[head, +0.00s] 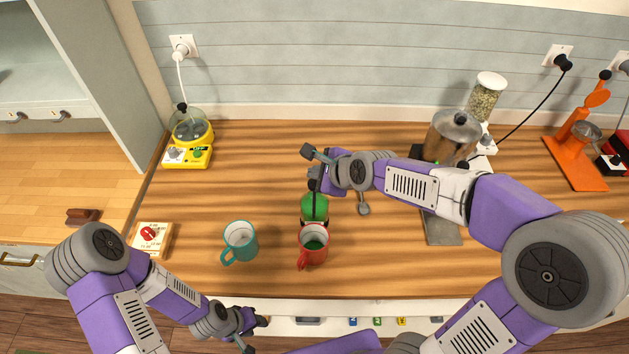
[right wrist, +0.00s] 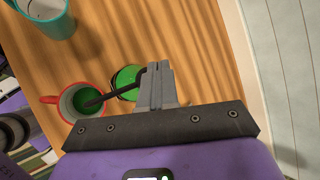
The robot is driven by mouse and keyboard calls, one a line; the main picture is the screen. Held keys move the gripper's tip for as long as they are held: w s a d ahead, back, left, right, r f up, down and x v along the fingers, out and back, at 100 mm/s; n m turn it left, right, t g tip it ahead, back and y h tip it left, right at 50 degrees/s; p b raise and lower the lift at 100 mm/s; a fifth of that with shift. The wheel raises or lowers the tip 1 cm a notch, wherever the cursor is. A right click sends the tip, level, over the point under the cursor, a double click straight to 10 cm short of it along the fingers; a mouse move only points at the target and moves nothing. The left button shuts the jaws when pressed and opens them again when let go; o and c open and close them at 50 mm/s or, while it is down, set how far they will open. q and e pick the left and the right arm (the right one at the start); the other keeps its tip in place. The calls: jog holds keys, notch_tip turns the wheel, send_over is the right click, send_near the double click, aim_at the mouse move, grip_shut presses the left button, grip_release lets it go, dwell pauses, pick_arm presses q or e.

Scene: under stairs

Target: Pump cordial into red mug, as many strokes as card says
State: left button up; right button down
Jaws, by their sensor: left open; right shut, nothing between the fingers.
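The red mug (head: 313,257) stands near the counter's front edge with green inside it; it also shows in the right wrist view (right wrist: 48,101). Right behind it is a green cordial bottle (head: 314,208), with a black pump spout (right wrist: 95,102) reaching over the mug. My right gripper (head: 317,183) is shut and empty, at the pump's top; its closed fingers (right wrist: 160,84) partly hide the pump head, and I cannot tell whether they touch. My left gripper (head: 254,331) is open, in front of the counter.
A teal mug (head: 239,242) stands left of the red mug. A yellow appliance (head: 188,147) is at the back left. A metal urn (head: 452,137), a jar (head: 486,97) and an orange stand (head: 575,153) are at the right. The counter's back middle is clear.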

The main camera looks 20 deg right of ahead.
jog(key=shift+f, duration=0.2)
dwell(0.4)
jog(key=shift+f, duration=0.25)
jog(key=shift+f+b, duration=0.9)
jog(key=shift+f, duration=0.05)
dwell(0.9)
jog(key=shift+r, duration=0.1)
jog(key=shift+r+p, duration=1.25)
jog(key=shift+p, duration=0.15)
notch_tip(320, 180, up, 5)
jog(key=p, duration=0.5)
jog(key=shift+r+p, duration=0.1)
jog(key=shift+p, duration=0.25)
